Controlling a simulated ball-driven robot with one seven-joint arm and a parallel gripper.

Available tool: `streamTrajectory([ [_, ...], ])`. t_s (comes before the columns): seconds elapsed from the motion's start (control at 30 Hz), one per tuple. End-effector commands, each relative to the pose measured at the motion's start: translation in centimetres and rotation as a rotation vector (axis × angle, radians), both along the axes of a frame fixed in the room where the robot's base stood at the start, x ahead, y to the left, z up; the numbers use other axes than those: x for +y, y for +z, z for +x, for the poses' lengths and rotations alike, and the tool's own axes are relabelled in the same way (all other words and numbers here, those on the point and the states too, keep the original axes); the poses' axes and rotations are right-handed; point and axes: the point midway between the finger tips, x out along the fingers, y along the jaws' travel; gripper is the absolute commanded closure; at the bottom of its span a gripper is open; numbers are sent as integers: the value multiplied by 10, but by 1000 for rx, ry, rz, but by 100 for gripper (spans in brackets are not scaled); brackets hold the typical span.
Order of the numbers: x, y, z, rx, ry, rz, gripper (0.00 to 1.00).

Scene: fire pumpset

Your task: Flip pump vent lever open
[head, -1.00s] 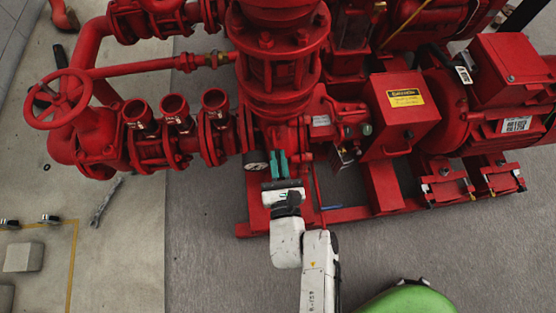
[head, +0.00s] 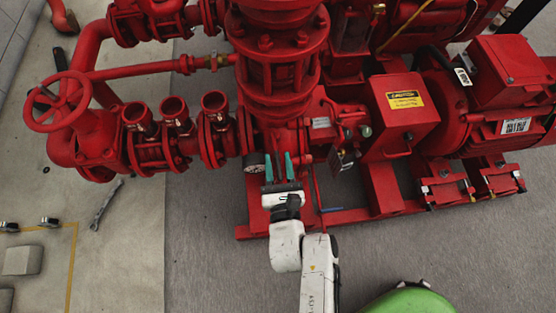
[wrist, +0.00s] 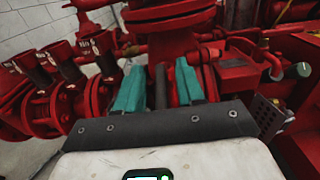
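My gripper (head: 279,158) is in front of the red pump casing (head: 278,138), its two teal fingers spread apart with a gap between them. In the wrist view my gripper (wrist: 160,85) is also open, with red and dark pump parts beyond and between the fingers. I see no object held. I cannot clearly pick out the vent lever. A small fitting with a grey-green round end (head: 365,131) sits on the pump to the right of my gripper, and it shows at the right in the wrist view (wrist: 303,70).
A red box with a yellow label (head: 405,105) stands to the right. A red handwheel (head: 58,100) and upright open pipe stubs (head: 174,108) are at left. The red base rail (head: 350,216) crosses below; grey floor is clear in front.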

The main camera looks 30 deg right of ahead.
Motion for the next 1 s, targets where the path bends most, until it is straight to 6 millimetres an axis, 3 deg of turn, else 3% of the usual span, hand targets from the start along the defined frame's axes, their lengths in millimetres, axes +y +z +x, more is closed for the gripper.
streamTrajectory([
  [0.6, 36, 0, -90, 2, 0, 1, 62],
  [1.0, 39, 0, -98, -1, 0, 0, 62],
])
